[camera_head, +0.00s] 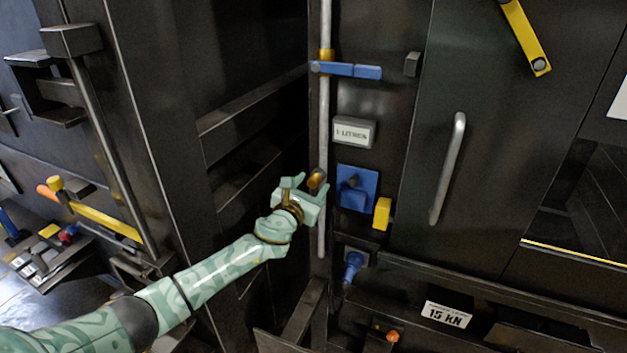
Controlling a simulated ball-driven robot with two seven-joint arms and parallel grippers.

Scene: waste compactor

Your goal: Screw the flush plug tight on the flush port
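My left arm reaches in from the lower left, and its pale green gripper (308,190) is beside the vertical grey pipe (322,230). A small brass piece (316,179) shows at the fingertips, against the pipe. It looks like the flush plug or the flush port, but I cannot tell which. The fingers partly cover this spot, so the thread and any gap between plug and port are hidden. I cannot tell whether the fingers are closed on the brass piece or only around it. My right gripper is not in view.
A blue lever (345,70) crosses the pipe higher up. Right of the gripper are a "5 litres" label (354,132), a blue plate (357,188), a yellow block (382,213) and a blue knob (354,265). A grey door handle (447,168) stands further right.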

